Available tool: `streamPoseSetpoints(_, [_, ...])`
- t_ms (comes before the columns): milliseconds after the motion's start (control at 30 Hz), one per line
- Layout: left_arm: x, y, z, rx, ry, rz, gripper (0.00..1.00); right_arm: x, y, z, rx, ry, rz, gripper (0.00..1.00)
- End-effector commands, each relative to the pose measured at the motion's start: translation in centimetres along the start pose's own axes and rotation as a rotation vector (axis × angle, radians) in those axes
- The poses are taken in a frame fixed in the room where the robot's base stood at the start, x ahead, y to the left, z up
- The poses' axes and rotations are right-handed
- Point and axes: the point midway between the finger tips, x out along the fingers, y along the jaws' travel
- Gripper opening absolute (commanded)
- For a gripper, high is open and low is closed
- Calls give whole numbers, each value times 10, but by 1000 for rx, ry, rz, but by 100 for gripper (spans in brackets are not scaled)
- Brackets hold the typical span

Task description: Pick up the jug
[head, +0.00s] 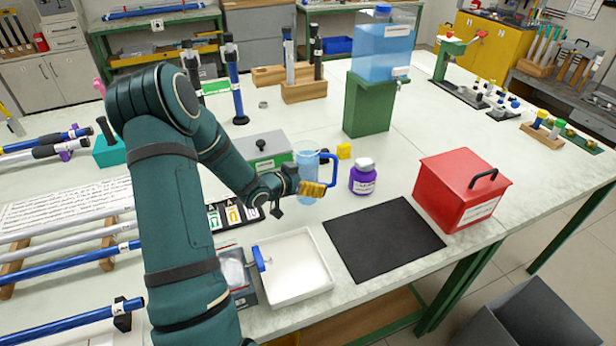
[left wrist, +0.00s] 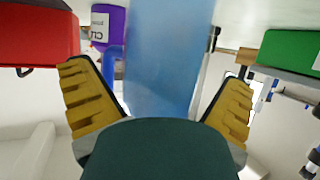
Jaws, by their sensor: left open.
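The jug (head: 307,166) is pale blue and see-through, with a darker blue handle on its right side in the head view. It stands upright on the table, left of a purple-labelled bottle (head: 363,176). My left gripper (head: 312,189) is at the jug's near side, low on its body. In the left wrist view the jug (left wrist: 168,55) lies between the spread yellow fingers of my left gripper (left wrist: 158,105). The gripper is open, with gaps between the fingers and the jug. Part of the handle shows near the left finger there. My right gripper is not in view.
A black mat (head: 384,240) and red box (head: 461,188) lie to the right. A white tray (head: 291,269) is in front, a grey-green lidded box (head: 262,150) behind left. A green stand (head: 369,106) bears a blue water tank (head: 383,50) farther back. The mat is bare.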

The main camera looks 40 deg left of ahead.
Motion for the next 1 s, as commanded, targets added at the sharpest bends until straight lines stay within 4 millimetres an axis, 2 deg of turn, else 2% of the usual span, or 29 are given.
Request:
streamPoseSetpoints(167, [0,0,0,0,0,0,100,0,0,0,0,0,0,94])
streamPoseSetpoints(200, [0,0,0,0,0,0,93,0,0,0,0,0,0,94])
streamPoseSetpoints(267, [0,0,0,0,0,0,72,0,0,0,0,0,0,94])
streamPoseSetpoints(300, [0,0,0,0,0,0,58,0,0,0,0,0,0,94])
streamPoseSetpoints(400, [0,0,0,0,0,0,24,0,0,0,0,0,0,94])
streamPoseSetpoints(767, [-1,0,-3,1,3,0,24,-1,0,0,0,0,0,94])
streamPoseSetpoints(867, [-4,0,-12,2,4,-1,24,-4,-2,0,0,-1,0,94])
streamPoseSetpoints(1000, [-14,0,-35,4,5,0,24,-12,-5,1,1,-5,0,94])
